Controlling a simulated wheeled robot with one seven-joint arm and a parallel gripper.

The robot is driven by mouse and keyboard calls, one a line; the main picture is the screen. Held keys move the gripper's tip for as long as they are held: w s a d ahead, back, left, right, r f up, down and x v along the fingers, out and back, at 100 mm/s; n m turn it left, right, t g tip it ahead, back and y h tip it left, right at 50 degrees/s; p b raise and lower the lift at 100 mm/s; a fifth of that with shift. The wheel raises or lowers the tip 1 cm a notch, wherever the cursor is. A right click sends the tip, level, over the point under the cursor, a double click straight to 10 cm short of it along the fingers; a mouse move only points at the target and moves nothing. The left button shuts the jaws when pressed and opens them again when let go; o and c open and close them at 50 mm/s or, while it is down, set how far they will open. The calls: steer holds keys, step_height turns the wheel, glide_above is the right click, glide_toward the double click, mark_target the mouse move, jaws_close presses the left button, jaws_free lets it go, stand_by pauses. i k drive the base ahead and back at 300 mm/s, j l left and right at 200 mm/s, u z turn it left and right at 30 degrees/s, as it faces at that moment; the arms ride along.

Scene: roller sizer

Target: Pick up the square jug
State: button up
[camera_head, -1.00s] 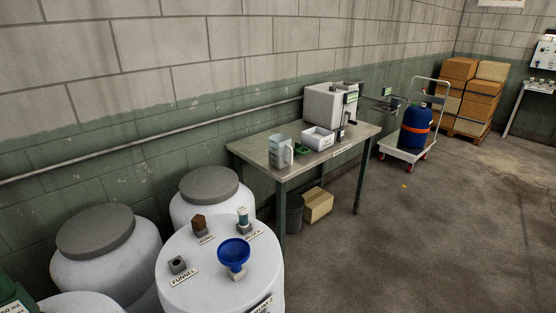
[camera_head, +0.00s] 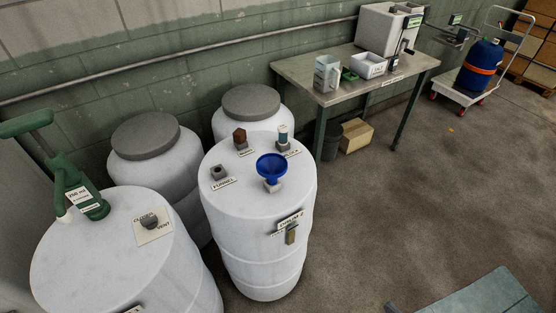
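The square jug (camera_head: 327,73) is a light grey, upright container with a handle on its right side. It stands near the left end of a metal-topped table (camera_head: 300,69) at the upper middle of the head view. Nothing touches it that I can see. My gripper is not in view, so its opening and its distance from the jug do not show.
White drums (camera_head: 255,225) stand at left and centre, below and left of the table. One carries a blue funnel (camera_head: 271,167), another a green pump (camera_head: 82,195). A white bin (camera_head: 369,66) and grey machine (camera_head: 385,32) stand right of the jug. Floor at right is mostly clear.

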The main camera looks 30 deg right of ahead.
mark_target(327, 72)
steer(key=i+l+z, duration=0.15)
steer(key=i+l, duration=0.25)
steer(key=l, duration=0.4)
steer(key=i+l+z, duration=0.1)
steer(key=i+l, duration=0.35)
steer(key=l, duration=0.3)
steer(key=i+l+z, duration=0.15)
steer(key=i+l, duration=0.3)
steer(key=l, duration=0.25)
steer(key=i+l+z, duration=0.15)
steer(key=i+l, duration=0.35)
steer(key=l, duration=0.15)
